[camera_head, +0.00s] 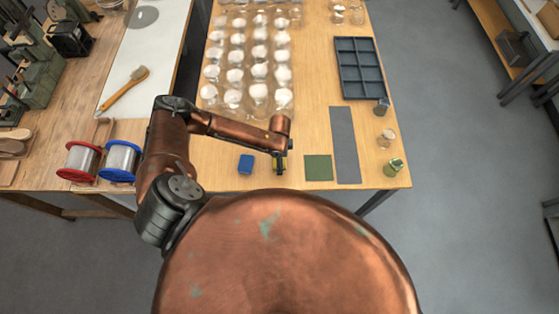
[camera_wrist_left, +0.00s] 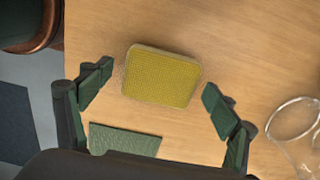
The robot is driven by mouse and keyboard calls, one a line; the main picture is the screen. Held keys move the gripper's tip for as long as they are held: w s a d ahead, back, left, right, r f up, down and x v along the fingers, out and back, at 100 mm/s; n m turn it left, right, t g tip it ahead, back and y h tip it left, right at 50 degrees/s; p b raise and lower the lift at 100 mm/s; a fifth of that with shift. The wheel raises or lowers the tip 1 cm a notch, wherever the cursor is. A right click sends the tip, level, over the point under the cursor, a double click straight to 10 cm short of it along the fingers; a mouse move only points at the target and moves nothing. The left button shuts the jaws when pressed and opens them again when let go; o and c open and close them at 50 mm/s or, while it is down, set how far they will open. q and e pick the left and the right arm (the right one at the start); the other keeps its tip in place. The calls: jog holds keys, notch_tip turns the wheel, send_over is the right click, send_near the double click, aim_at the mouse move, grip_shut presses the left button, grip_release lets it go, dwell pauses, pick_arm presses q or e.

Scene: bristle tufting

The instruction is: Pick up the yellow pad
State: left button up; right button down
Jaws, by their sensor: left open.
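The yellow pad (camera_wrist_left: 162,77) is a rounded rectangular block with a textured top, lying on the wooden table in the left wrist view. In the head view it is mostly hidden under my left gripper (camera_head: 280,168), with only a little yellow showing. My left gripper is open and empty. In the left wrist view its two dark green fingers stand apart, one on each side of the pad, and neither visibly touches it. My right gripper is in neither view.
A blue block (camera_head: 246,164) lies left of the gripper, and a flat green square (camera_head: 318,168) lies to its right, beside a long grey strip (camera_head: 345,145). Several rows of white-topped clear containers (camera_head: 258,92) stand behind. Small jars (camera_head: 387,138) stand at the right edge.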

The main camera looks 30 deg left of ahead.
pick_arm(q)
jog(key=shift+f, duration=0.25)
jog(key=shift+c, duration=0.5)
jog(key=c, duration=1)
jog(key=shift+r, duration=0.1)
jog(key=shift+r, duration=0.5)
notch_tip(320, 180, up, 3)
jog(key=shift+s+d+f, duration=0.1)
jog(key=shift+s+f, duration=0.05)
jog(key=shift+f, duration=0.05)
jog(key=s+d+r, duration=0.2)
jog(key=s+r, duration=0.1)
jog(key=s, duration=0.1)
jog(key=s+d+r, duration=0.2)
jog(key=s+r, duration=0.1)
jog(key=s+d+r, duration=0.3)
jog(key=s, duration=0.1)
jog(key=shift+s+r+b, duration=0.15)
jog(key=shift+s+b, duration=0.15)
jog(key=shift+s, duration=0.05)
